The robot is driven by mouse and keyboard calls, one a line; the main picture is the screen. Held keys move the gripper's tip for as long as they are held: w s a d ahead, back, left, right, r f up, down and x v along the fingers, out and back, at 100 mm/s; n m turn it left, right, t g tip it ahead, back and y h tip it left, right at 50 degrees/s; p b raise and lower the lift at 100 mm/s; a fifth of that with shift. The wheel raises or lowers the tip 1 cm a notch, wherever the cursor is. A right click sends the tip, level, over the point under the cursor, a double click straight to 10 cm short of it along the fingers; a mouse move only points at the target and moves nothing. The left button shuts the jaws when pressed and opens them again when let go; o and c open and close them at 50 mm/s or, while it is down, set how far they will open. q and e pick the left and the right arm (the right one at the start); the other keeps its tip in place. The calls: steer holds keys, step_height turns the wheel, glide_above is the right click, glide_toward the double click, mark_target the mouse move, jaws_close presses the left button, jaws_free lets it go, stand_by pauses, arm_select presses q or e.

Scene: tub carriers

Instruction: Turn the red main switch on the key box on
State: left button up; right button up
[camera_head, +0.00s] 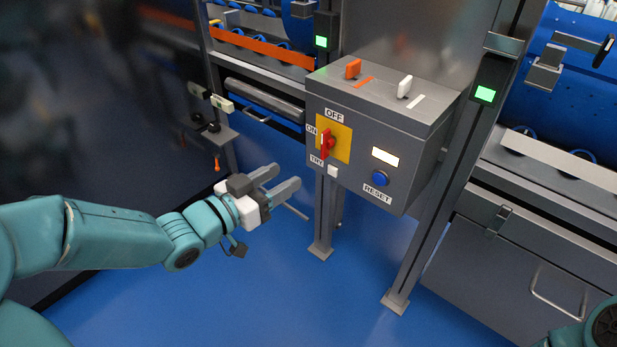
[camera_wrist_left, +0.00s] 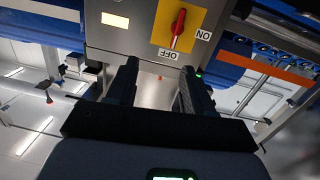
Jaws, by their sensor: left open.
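The grey key box (camera_head: 345,170) stands on posts at the centre of the head view. The red main switch (camera_head: 326,143) is on a yellow plate on its front, with OFF above, ON to the left and TRY below. The switch stands roughly upright. In the left wrist view, upside down, the red switch (camera_wrist_left: 178,28) has its narrow end toward the OFF label. My left gripper (camera_head: 286,177) is open and empty, to the lower left of the box and apart from it. Its fingers (camera_wrist_left: 160,72) point toward the box. My right gripper is out of view.
A blue RESET button (camera_head: 380,178) and a lit display (camera_head: 385,157) sit right of the switch. An orange key (camera_head: 353,68) and a white key (camera_head: 404,86) stand on the box top. Metal posts flank the box. The blue floor (camera_head: 240,300) below is clear.

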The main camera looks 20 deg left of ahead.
arm_select(q)
steer(key=s+a+f+t+b, duration=0.1)
steer(key=a+f+b, duration=0.1)
steer(key=b, duration=0.4)
glide_toward(322, 145)
steer(key=shift+y, duration=0.4)
steer(key=x, duration=0.9)
steer(key=shift+s+d+r, duration=0.1)
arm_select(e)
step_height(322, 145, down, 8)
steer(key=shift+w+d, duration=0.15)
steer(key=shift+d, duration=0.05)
arm_select(q)
jaws_close()
